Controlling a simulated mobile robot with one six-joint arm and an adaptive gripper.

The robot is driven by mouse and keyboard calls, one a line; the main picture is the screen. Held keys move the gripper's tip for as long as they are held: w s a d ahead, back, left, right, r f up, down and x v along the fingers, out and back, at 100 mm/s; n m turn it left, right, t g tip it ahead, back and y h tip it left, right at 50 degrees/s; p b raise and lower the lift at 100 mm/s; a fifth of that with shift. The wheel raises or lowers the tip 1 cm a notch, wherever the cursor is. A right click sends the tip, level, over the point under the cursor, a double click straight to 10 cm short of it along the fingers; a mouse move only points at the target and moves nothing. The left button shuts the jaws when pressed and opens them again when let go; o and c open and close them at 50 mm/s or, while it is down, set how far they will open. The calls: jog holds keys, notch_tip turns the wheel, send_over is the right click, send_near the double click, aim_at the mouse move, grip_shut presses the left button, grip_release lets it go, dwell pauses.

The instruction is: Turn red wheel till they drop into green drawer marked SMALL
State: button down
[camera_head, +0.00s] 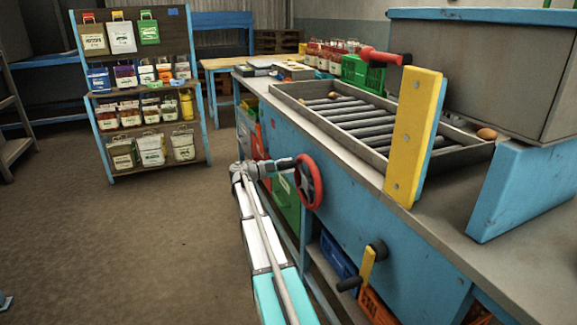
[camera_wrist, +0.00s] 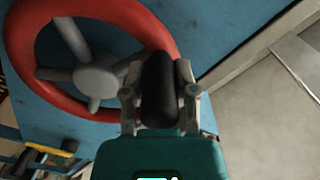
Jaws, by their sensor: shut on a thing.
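The red wheel (camera_head: 308,182) stands on the blue side of the sorting bench, left of the middle of the bench front. In the wrist view the red wheel (camera_wrist: 24,60) has grey spokes and a hub, and a black knob (camera_wrist: 158,85) at its rim. My gripper (camera_head: 288,162) is shut on this knob, one finger on each side. A green drawer (camera_head: 286,207) with a white label sits low, below and left of the wheel; my arm partly hides it and the label is too small to read. Small brown round things (camera_head: 486,134) lie on the roller tray (camera_head: 325,133).
A black-handled yellow crank (camera_head: 367,264) sticks out lower right. Blue and orange crates are under the bench. A shelf of bags (camera_head: 90,98) stands back left; the floor (camera_head: 130,245) is clear.

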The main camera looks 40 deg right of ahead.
jog(key=shift+s+r+m+p, duration=0.4)
jog(key=shift+r+m, duration=0.2)
jog(key=shift+m, duration=0.1)
jog(key=shift+c, duration=2)
grip_release()
jog(key=shift+a, duration=0.1)
jog(key=shift+w, duration=0.1)
jog(key=v, duration=1.2)
